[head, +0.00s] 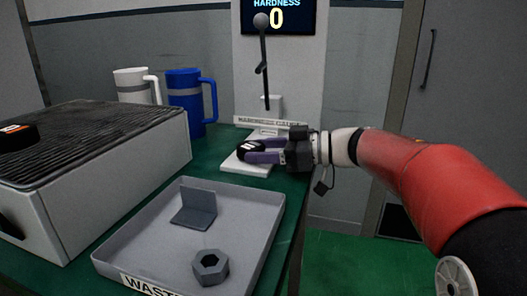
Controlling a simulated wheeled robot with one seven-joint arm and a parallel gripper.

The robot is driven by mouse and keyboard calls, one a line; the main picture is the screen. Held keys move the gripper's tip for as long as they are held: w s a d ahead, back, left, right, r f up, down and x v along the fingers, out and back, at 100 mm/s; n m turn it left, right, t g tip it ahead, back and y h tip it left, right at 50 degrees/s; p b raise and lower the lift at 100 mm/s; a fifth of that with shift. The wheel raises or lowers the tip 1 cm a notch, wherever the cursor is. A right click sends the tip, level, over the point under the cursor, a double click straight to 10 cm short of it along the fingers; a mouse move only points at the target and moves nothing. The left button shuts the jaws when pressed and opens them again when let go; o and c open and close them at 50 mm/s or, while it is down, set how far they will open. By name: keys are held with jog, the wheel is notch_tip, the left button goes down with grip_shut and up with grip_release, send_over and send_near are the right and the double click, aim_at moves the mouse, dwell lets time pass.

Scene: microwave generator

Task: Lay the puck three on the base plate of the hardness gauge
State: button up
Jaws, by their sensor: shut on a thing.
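The hardness gauge (278,75) stands at the back, with a dark display reading HARDNESS 0 and a lever with a round knob. Its white base plate (245,168) lies on the green table in front of it. My gripper (252,150), with purple fingers, reaches in from the right over the base plate. It is shut on a dark puck (249,146) with white marks on top, which look like strokes but are too small to read surely. The fingers hide part of the puck. I cannot tell whether the puck touches the plate.
A grey waste tray (262,215) holds an angle bracket (195,206) and a hex nut (210,267) in front. A box with a ribbed dark top (95,135) stands left, bearing a black thing with an orange mark (14,137). White (132,86) and blue (187,95) mugs stand behind.

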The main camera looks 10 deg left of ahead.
jog(key=o, duration=1.1)
jog(key=shift+f, duration=0.2)
jog(key=shift+c, duration=0.2)
